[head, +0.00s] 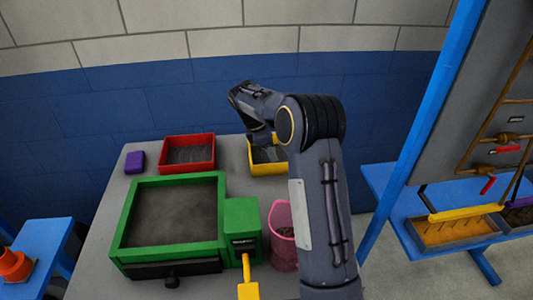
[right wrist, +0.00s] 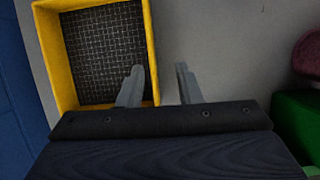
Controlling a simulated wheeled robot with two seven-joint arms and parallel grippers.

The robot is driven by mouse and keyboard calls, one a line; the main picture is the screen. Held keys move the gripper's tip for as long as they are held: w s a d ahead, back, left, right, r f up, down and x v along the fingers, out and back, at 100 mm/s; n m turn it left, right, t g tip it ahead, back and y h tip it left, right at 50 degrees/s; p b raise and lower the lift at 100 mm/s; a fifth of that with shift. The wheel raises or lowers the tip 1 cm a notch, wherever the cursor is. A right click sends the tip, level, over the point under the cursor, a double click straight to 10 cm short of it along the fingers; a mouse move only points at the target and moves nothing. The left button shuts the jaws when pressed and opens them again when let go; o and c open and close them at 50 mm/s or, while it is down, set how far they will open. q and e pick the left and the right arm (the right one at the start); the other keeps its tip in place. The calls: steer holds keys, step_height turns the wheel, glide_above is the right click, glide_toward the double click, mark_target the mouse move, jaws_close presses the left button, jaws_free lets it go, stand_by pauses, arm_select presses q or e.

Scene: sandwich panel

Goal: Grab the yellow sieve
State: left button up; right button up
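The yellow sieve (head: 266,169) is a square yellow frame at the back of the grey table, partly hidden by my right arm in the head view. In the right wrist view the sieve (right wrist: 46,56) shows its dark mesh floor. My right gripper (right wrist: 160,72) is open over the sieve's near-right wall. One finger overlaps the sieve's inside and the other is outside, over the grey tabletop. The wall passes between the fingers. I cannot tell whether either finger touches it. My left gripper is not in view.
On the grey table (head: 108,220) are a red sieve (head: 188,165), a purple block (head: 135,161), a green sandbox (head: 125,232) with a green box (head: 240,215) and a pink bucket (head: 281,222). A blue wall stands behind. A blue-framed panel (head: 425,120) rises at the right.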

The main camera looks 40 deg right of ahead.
mark_target(279, 163)
steer(key=x, duration=0.5)
steer(key=w+x, duration=0.1)
steer(key=x, duration=0.2)
steer(key=shift+d, duration=0.4)
jaws_close()
